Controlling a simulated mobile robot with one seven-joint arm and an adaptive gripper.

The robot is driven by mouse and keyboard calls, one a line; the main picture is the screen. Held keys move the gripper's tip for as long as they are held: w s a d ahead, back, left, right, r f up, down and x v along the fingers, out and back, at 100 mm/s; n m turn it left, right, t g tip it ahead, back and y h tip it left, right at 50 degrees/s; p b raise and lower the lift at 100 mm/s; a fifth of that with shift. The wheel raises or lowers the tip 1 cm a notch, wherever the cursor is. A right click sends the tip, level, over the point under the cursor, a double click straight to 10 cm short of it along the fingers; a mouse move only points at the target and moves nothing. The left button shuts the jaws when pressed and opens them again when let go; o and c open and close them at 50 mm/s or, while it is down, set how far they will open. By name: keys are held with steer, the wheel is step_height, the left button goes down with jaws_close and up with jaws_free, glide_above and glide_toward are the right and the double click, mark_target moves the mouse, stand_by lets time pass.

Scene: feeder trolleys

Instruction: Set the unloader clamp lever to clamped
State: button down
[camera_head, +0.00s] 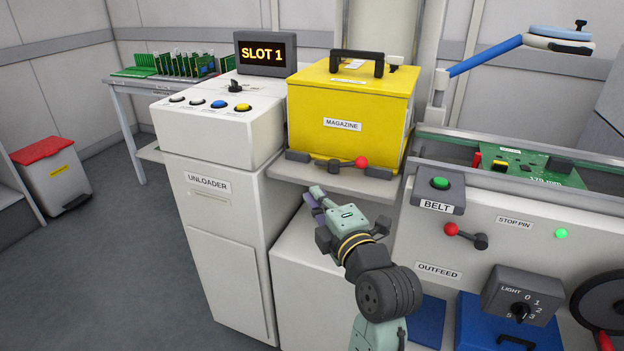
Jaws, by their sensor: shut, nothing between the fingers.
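The clamp lever (345,162) is a dark arm with a red ball knob (361,162), on the ledge in front of the yellow magazine box (330,110). The lever lies roughly level, its knob toward the right, close to the magazine's front face. The white unloader cabinet (215,210) stands to the left. My gripper (318,193) is shut and empty, below and left of the red knob in the picture, in front of the ledge. It looks apart from the lever. Its fingertips are small and partly hard to make out.
The ledge (345,182) juts out under the magazine. To the right are the BELT button box (438,188), a red-knobbed stop pin lever (465,235) and the light dial box (520,295). A SLOT 1 display (266,53) stands on the unloader.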

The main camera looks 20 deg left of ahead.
mark_target(309, 177)
steer(key=p+x, duration=0.1)
steer(key=x, duration=0.2)
steer(key=p+x, duration=0.1)
steer(key=x, duration=0.3)
steer(key=shift+w+a+r, duration=0.15)
steer(key=shift+w+r, duration=0.05)
steer(key=shift+w, duration=0.05)
steer(key=shift+w+f+p, duration=0.2)
steer(key=shift+w+p, duration=0.45)
steer(key=shift+w, duration=1.1)
steer(key=shift+w+a+m+t+h, duration=0.15)
steer(key=shift+m+t+h, duration=0.35)
steer(key=shift+h, duration=0.1)
steer(key=shift+w+a+m+t+h, duration=0.2)
steer(key=shift+m+t+h, duration=0.2)
steer(key=shift+m+h, duration=0.15)
steer(key=shift+w+m+t+h+p, duration=0.2)
steer(key=shift+m+t+h+p, duration=0.25)
steer(key=shift+h, duration=0.3)
